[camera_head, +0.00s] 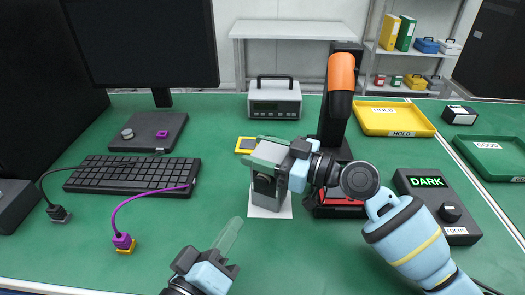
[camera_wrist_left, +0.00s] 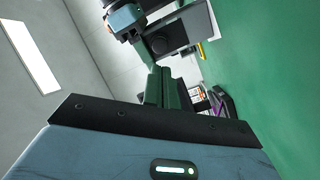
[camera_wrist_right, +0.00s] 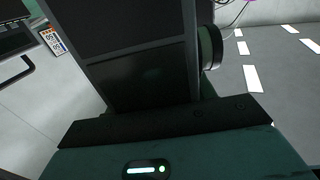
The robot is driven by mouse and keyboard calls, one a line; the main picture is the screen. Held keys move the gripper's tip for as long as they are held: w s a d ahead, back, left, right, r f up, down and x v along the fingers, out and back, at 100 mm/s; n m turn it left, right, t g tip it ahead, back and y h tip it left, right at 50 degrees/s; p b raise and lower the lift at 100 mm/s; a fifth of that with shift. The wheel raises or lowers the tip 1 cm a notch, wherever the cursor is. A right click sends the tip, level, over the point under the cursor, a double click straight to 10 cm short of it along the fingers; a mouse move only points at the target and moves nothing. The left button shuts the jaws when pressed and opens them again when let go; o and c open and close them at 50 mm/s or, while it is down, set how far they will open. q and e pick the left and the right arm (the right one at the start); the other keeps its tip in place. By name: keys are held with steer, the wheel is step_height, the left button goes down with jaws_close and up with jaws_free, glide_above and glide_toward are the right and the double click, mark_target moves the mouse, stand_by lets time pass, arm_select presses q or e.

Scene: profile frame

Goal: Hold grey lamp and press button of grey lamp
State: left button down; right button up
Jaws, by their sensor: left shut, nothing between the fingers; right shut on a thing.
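The grey lamp (camera_head: 264,190) is a dark grey block at the middle of the green table, over a white square pad (camera_head: 284,211). I cannot tell whether it touches the pad. My right gripper (camera_head: 268,153) is shut on its upper part. The lamp fills much of the right wrist view (camera_wrist_right: 140,75), with a round dark knob (camera_wrist_right: 213,47) on its side, probably the button. My left gripper (camera_head: 230,236) is shut and empty, nearer the front edge, apart from the lamp. In the left wrist view its closed fingers (camera_wrist_left: 164,87) point toward the lamp (camera_wrist_left: 185,27).
A keyboard (camera_head: 135,174) and a purple cable plug (camera_head: 123,241) lie to the left. A black-and-orange device (camera_head: 341,75) stands just behind my right gripper. A focus box reading DARK (camera_head: 433,190) and a yellow tray (camera_head: 393,116) are at right.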

stand_by(0.3)
arm_select(q)
steer(key=d+f+m+y, duration=0.1)
steer(key=w+f+m+g+y, duration=0.1)
steer(key=m, duration=0.1)
steer(key=d+f+m+y, duration=0.1)
steer(key=shift+w+d, duration=0.3)
steer(key=shift+w, duration=0.1)
steer(key=shift+w+d+f+m+g+y, duration=0.15)
steer(key=shift+m+g+y, duration=0.15)
steer(key=shift+m+y, duration=0.9)
steer(key=shift+y, duration=0.2)
steer(key=y, duration=0.1)
steer(key=r+m+y, duration=0.1)
steer(key=shift+a+y, duration=0.25)
steer(key=shift+y, duration=0.15)
steer(key=y, duration=0.1)
steer(key=s+r+m+y, duration=0.1)
steer(key=shift+a+r+y, duration=0.25)
steer(key=shift+a+y, duration=0.05)
steer(key=shift+y, duration=0.1)
steer(key=shift+s+a+r+y, duration=0.25)
steer(key=shift+s+r+y, duration=0.3)
steer(key=shift+y, duration=0.35)
steer(key=shift+w, duration=0.15)
